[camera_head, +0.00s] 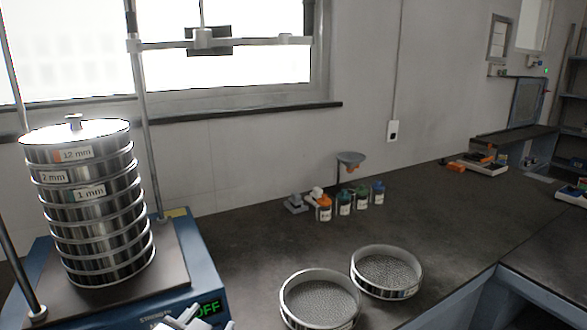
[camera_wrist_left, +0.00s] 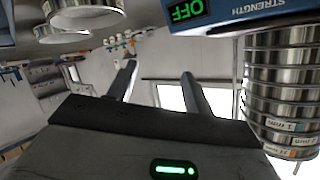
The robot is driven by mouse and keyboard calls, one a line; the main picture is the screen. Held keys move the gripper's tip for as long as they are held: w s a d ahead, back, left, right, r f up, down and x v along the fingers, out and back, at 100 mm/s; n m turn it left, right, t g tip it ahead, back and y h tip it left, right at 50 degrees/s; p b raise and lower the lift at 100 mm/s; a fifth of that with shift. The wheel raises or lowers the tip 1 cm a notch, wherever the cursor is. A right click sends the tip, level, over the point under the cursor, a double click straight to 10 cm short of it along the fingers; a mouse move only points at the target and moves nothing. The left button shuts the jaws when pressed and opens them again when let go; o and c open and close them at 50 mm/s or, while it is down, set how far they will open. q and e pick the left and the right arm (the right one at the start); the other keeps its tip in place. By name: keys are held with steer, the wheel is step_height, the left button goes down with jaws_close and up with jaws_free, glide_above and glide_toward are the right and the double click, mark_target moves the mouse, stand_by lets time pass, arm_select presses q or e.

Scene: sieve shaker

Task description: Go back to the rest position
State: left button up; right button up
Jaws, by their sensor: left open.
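My left gripper (camera_head: 190,319) shows at the bottom edge of the head view, in front of the blue sieve shaker (camera_head: 205,270). In the left wrist view the left gripper (camera_wrist_left: 158,72) has its two fingers apart with nothing between them. A stack of metal sieves (camera_head: 100,215) with a lid stands upright on the shaker, with labels 12 mm, 2 mm and 1 mm; it also shows at the right of the wrist view (camera_wrist_left: 278,85). The shaker display (camera_head: 207,308) reads OFF. My right gripper is not in view.
Two loose sieves, a front one (camera_head: 320,300) and a rear one (camera_head: 387,272), lie on the dark bench (camera_head: 450,225) right of the shaker. Several small bottles (camera_head: 345,203) stand behind them near the wall. The shaker's upright rods (camera_head: 145,120) flank the stack. The bench's right part is mostly clear.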

arm_select(q)
steer(key=s+a+f+n+g, duration=0.1)
steer(key=s+a+f+g, duration=0.2)
steer(key=s, duration=0.5)
steer(key=s+a+f+n+g, duration=0.1)
steer(key=s+f+g, duration=0.35)
steer(key=s, duration=0.25)
steer(key=s+a+f+n+g, duration=0.1)
steer(key=s+a+f+g, duration=0.15)
steer(key=s+f, duration=0.4)
steer(key=w+d+f+t+h, duration=0.1)
steer(key=w+d+f+t, duration=0.3)
steer(key=f, duration=0.4)
steer(key=shift+d+f+t+h, duration=0.25)
steer(key=shift+d+t, duration=0.25)
steer(key=shift+t, duration=0.5)
steer(key=shift+r, duration=0.1)
